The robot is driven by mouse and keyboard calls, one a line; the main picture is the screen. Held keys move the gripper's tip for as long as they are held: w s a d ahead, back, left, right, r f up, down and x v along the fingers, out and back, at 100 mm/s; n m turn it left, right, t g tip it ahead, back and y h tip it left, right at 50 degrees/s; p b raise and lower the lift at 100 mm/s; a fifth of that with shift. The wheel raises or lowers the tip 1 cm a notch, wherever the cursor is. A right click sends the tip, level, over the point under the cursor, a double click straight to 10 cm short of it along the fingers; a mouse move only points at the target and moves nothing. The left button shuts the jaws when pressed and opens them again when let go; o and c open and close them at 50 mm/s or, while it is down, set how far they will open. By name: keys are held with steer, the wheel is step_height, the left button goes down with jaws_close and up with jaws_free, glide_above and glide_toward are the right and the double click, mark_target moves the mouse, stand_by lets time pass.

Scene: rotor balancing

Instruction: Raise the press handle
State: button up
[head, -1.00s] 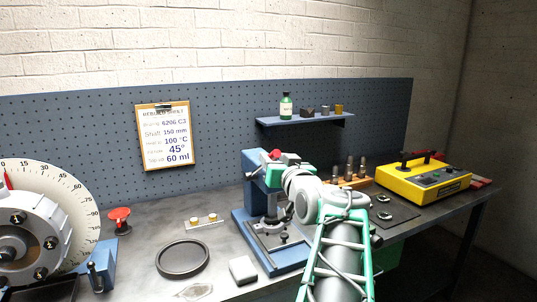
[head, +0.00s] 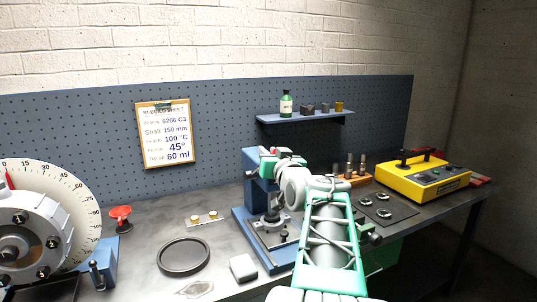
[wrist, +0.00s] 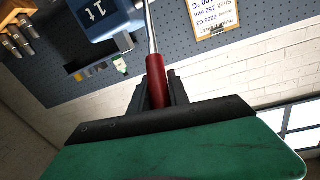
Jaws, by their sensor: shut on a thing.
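The blue press (head: 251,188) stands on the bench near the middle of the head view, partly covered by my arm. Its blue head, marked "1t" (wrist: 98,17), shows at the top of the wrist view. The press handle is a thin metal rod with a red grip (wrist: 156,80). My gripper (wrist: 157,88) is shut around the red grip, with a black finger on each side. In the head view my gripper (head: 268,156) is beside the top of the press, and the grip is mostly hidden there.
A yellow box (head: 424,176) and a dark mat (head: 388,222) with metal rings are to the right. A wooden block with upright tools (head: 353,183) stands behind my arm. A black ring (head: 183,257), white block (head: 243,267) and dial (head: 52,190) are left. A shelf (head: 300,118) hangs above.

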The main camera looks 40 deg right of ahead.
jaws_close()
stand_by(0.6)
